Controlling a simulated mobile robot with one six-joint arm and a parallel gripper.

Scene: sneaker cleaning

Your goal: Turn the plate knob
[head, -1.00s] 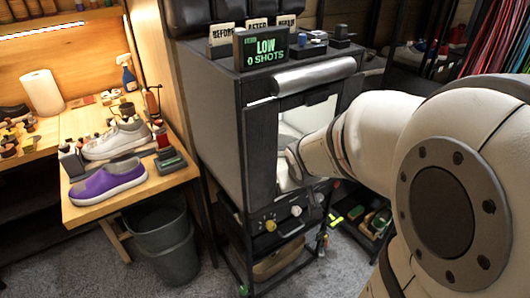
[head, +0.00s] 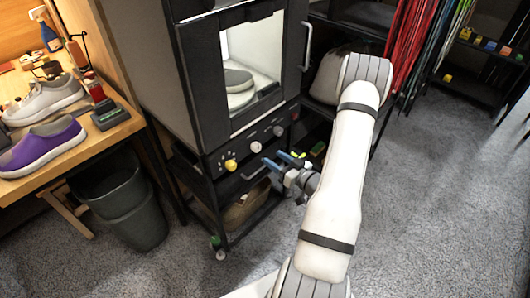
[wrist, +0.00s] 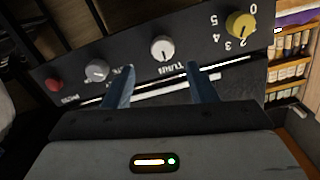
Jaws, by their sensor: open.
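The control panel on the black cabinet has a yellow knob (head: 231,165), a white middle knob (head: 256,147), a grey-white knob (head: 278,131) and a red button (head: 295,115). The wrist view shows the panel upside down, with the yellow knob (wrist: 241,25), white knob (wrist: 162,48), grey knob (wrist: 96,70) and red button (wrist: 53,85). The labels are too blurred to tell surely which is the plate knob. My gripper (head: 273,158) is open and empty in front of the panel. In the wrist view its blue fingers (wrist: 159,70) point toward the white knob, apart from it.
The cabinet's lit window (head: 250,65) shows a round plate with a shoe-like shape on it. A bench at left holds a purple shoe (head: 42,146) and a white sneaker (head: 42,100). A grey bin (head: 120,200) stands beneath. The floor at right is clear.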

